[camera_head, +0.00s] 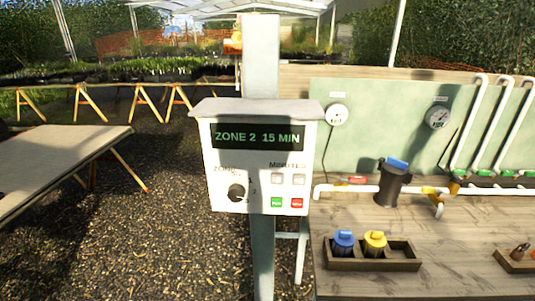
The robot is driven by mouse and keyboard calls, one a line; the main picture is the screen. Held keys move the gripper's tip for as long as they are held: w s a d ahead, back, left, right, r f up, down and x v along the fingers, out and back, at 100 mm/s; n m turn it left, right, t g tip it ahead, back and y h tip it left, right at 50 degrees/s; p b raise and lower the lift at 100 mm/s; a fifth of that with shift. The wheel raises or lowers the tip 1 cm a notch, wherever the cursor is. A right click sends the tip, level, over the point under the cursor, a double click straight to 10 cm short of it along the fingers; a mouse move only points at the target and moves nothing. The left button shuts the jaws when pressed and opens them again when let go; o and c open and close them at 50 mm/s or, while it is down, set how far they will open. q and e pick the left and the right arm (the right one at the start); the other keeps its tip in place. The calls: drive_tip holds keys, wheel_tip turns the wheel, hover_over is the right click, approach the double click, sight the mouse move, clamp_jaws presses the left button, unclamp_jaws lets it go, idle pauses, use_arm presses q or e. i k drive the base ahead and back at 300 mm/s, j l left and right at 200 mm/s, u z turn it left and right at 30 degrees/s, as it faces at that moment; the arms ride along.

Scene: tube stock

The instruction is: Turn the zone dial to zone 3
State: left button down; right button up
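A white control box (260,158) is mounted on a grey post in the middle of the head view. Its display (257,136) reads "ZONE 2 15 MIN". The black round zone dial (236,192) is at the lower left of the box face, under the word "ZONE". The small markings around the dial are too small to read for certain. Two pale buttons sit under "MINUTES", with a green button (276,202) and a red button (297,203) below them. Neither of my grippers is in the head view.
A wooden bench (420,255) at right holds a tray (345,265) with a blue-capped and a yellow-capped item, white pipes and a black filter (390,185). A bare table (50,165) stands at left. Gravel floor lies open between them.

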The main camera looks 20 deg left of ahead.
sight(236, 192)
drive_tip(key=i+u, duration=0.1)
drive_tip(key=u, duration=0.3)
drive_tip(key=l+u, duration=0.15)
drive_tip(key=u, duration=0.2)
drive_tip(key=i+l+u, duration=0.15)
drive_tip(key=u, duration=0.25)
